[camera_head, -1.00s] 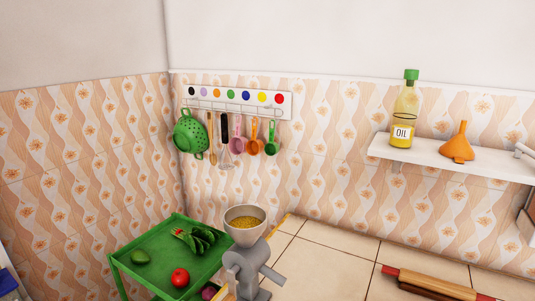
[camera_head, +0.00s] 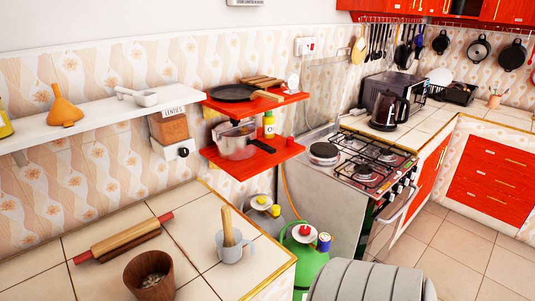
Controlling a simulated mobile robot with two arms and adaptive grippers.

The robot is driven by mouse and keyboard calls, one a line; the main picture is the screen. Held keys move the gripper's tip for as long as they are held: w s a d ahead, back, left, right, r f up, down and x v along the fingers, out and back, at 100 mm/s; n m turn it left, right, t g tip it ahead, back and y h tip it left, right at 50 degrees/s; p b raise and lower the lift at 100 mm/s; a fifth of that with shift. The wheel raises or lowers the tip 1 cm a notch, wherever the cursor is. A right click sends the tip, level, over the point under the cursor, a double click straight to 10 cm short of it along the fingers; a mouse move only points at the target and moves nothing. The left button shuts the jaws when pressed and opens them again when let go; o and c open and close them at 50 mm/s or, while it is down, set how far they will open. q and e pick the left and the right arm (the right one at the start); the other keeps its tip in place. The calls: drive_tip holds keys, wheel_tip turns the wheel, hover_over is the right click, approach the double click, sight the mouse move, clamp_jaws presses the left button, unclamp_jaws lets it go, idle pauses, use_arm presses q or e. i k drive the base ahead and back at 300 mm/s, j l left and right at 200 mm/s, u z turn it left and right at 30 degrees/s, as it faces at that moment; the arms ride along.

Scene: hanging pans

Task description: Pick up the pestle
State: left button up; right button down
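The pestle (camera_head: 228,224) is a pale wooden stick. The lower end of the pestle is hidden inside the mortar. Neither of my grippers is in view.
A brown wooden bowl (camera_head: 149,276) and a rolling pin (camera_head: 124,237) are left of the mortar on the counter (camera_head: 190,215). A green gas cylinder (camera_head: 310,262) stands beyond the counter's right edge. Red shelves (camera_head: 250,157) with pans hang behind. Bare tiles surround the mortar.

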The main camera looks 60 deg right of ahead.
sight(229, 242)
drive_tip(key=z, duration=1.6)
